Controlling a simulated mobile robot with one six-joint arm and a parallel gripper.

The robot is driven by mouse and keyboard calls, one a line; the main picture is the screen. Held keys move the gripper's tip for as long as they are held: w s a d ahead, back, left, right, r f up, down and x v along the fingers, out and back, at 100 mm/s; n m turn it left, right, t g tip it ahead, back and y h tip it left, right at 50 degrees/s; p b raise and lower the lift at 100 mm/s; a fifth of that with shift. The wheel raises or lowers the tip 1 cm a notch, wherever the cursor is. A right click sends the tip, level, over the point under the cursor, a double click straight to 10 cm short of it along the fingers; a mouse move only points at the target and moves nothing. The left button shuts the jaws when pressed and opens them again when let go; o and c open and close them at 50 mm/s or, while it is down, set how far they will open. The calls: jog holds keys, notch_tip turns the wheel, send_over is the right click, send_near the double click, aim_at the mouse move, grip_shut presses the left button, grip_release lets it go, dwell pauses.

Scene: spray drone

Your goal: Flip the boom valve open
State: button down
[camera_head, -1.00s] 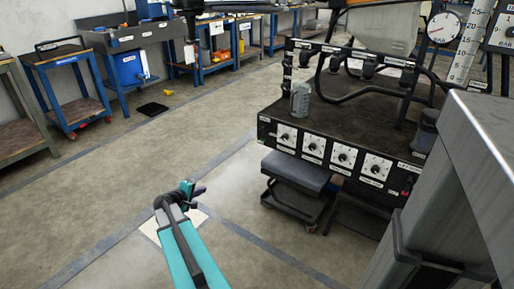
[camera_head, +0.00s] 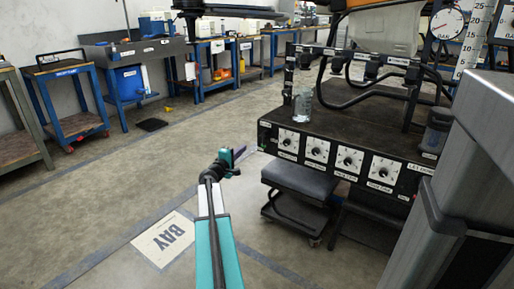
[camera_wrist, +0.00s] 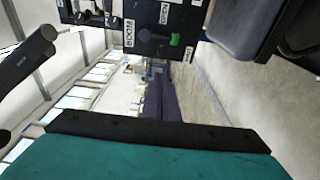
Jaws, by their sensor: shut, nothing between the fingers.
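In the wrist view a dark panel (camera_wrist: 145,42) at the top carries a label that seems to read BOOM (camera_wrist: 129,35), turned sideways. Metal levers (camera_wrist: 95,14) stick out left of that label. A green handle (camera_wrist: 174,39) sits to its right. I cannot tell for sure which part is the boom valve, or whether it is open. My gripper (camera_head: 240,151) is shut and empty in the head view, in front of and left of the black bench.
The black bench (camera_head: 350,115) has several dials along its front and hoses on top. A stool (camera_head: 300,180) stands below it. A metal column (camera_head: 470,160) blocks the right side. Blue carts (camera_head: 65,100) line the back wall.

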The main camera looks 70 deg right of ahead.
jog(key=shift+d, duration=0.15)
jog(key=shift+s+d+b, duration=0.6)
jog(key=shift+d+b, duration=0.95)
jog(key=shift+d, duration=3.35)
jog(key=shift+s+a+b, duration=0.4)
jog(key=shift+s+a, duration=0.1)
jog(key=shift+s, duration=0.4)
jog(key=shift+s+a+b, duration=0.35)
jog(key=shift+s+a, duration=0.15)
jog(key=shift+s, duration=0.4)
